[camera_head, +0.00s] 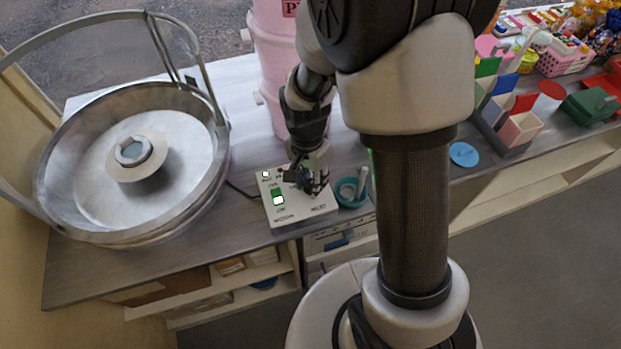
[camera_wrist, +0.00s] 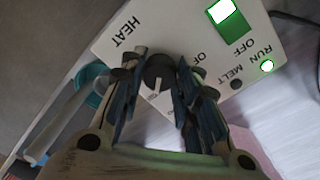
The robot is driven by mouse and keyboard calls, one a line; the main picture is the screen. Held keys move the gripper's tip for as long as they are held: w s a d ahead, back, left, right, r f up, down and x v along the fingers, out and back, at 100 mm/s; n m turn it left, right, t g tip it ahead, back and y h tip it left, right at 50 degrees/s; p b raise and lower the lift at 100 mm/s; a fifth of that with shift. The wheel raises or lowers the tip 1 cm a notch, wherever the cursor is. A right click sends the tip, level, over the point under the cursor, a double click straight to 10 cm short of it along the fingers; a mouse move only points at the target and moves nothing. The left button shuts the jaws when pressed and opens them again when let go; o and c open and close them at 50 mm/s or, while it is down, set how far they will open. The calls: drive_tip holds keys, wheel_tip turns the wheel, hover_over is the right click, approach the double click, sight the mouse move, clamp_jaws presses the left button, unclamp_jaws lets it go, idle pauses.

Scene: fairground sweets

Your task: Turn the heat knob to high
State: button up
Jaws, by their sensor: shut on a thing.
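The white control box (camera_head: 290,214) stands on the counter in the head view. In the wrist view its panel (camera_wrist: 150,33) carries the word HEAT and a dark round heat knob (camera_wrist: 158,68) with a pale pointer line. That line points toward the bottom of the wrist picture, away from the partly visible OFF mark at the knob's upper right. My gripper (camera_wrist: 160,78) has its fingers on both sides of the knob, shut on it. In the head view my gripper (camera_head: 309,178) hides the knob. The other marks around the knob are mostly covered by the fingers.
A green rocker switch (camera_wrist: 228,17) and a lit green RUN light (camera_wrist: 267,66) are on the panel. A teal cup (camera_head: 352,194) with a pale handled tool stands right beside the box. A large metal bowl (camera_head: 70,190) is at left, a pink cylinder (camera_head: 276,45) behind.

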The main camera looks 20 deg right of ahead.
sight(309, 182)
drive_tip(key=shift+m, duration=0.9)
drive_tip(key=o, duration=1.1)
drive_tip(key=shift+w+a+r, duration=0.1)
drive_tip(key=shift+w+r, duration=0.05)
drive_tip(key=shift+r, duration=2.85)
drive_tip(key=shift+w+a+r, duration=0.1)
drive_tip(key=shift+r, duration=2.9)
